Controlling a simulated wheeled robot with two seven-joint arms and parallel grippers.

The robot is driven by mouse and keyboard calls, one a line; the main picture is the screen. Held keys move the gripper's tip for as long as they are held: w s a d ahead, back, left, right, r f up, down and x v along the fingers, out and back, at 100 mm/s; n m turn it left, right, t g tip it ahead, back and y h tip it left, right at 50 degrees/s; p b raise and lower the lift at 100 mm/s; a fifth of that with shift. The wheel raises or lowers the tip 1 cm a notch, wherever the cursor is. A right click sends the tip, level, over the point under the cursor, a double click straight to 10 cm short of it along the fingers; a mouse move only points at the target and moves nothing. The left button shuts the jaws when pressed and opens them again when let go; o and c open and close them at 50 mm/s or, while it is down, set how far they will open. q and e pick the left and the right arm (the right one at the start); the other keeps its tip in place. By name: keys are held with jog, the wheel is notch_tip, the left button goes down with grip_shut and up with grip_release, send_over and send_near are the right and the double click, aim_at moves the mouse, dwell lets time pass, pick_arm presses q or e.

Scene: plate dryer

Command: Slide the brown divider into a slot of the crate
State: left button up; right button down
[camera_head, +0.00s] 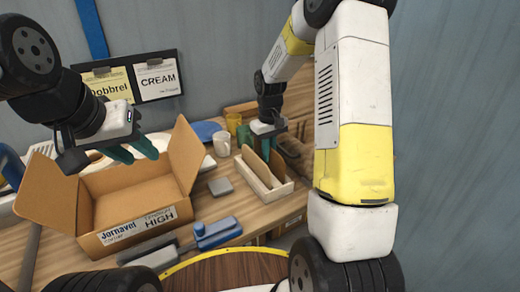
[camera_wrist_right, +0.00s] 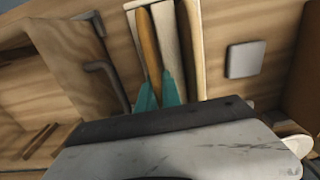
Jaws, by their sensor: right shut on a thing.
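The crate (camera_head: 270,197) is a small pale open-topped box on the wooden table, right of the cardboard box. It also shows in the right wrist view (camera_wrist_right: 172,20). My right gripper (camera_head: 268,140) is over the crate's far end, its teal fingers shut on the brown divider (camera_wrist_right: 149,42). The divider (camera_head: 257,167) is a thin upright panel that reaches down to the crate. I cannot tell whether its lower edge is inside a slot. A tan panel (camera_head: 277,164) stands beside it on the right. My left gripper (camera_head: 132,152) is open and empty above the cardboard box.
The open cardboard box (camera_head: 120,222) fills the table's left side. A grey block (camera_head: 221,186) lies between it and the crate. Cups (camera_head: 222,143) and a blue plate (camera_head: 205,130) stand behind.

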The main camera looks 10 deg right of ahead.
notch_tip(320, 180, up, 16)
dwell(0.7)
